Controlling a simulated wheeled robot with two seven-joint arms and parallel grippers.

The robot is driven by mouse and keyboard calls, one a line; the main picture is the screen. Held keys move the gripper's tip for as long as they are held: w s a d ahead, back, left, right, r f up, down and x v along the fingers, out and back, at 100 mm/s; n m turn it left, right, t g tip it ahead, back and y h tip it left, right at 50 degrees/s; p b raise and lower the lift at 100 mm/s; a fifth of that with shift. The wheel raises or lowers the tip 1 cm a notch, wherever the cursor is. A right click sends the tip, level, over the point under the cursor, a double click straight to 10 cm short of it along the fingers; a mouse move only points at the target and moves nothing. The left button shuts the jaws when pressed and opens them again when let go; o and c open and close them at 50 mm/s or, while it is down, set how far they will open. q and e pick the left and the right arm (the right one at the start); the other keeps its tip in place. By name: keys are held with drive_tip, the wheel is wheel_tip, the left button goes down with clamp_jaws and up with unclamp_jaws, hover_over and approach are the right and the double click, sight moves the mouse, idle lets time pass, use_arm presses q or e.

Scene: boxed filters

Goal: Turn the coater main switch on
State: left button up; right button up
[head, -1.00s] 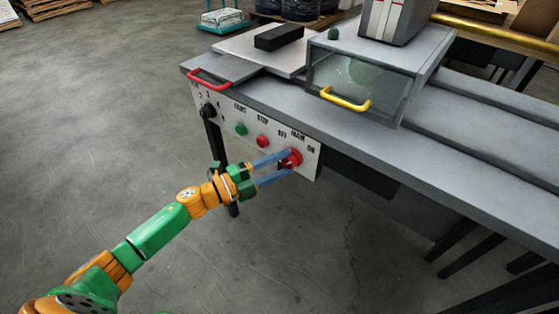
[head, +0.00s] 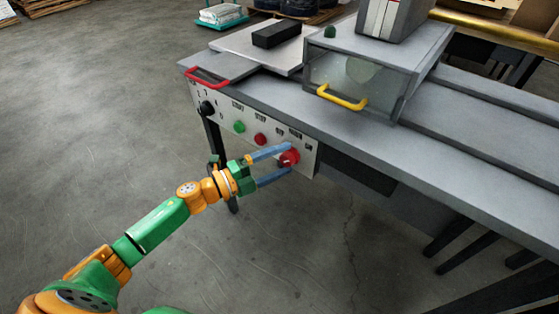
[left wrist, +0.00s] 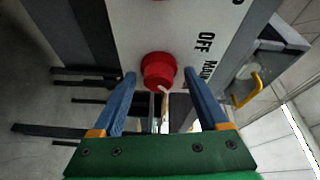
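The coater main switch is a round red knob (head: 289,157) at the right end of the white control panel (head: 223,122), by the OFF and MAIN lettering. In the left wrist view the knob (left wrist: 158,70) shows a short white mark on its lower right part, with OFF printed to its right. My left gripper (head: 288,159) is at the knob, one blue finger above it and one below. In the wrist view its fingers (left wrist: 160,78) are spread, with a gap on each side of the knob. My right gripper is not in view.
The panel also has a black dial (head: 207,108), a green button (head: 239,127) and a red button (head: 260,139). A red handle (head: 207,79) and a yellow handle (head: 342,98) stick out above. The floor in front is clear.

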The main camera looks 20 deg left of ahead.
use_arm(q)
drive_tip(key=shift+s+a, duration=0.1)
drive_tip(key=v, duration=0.7)
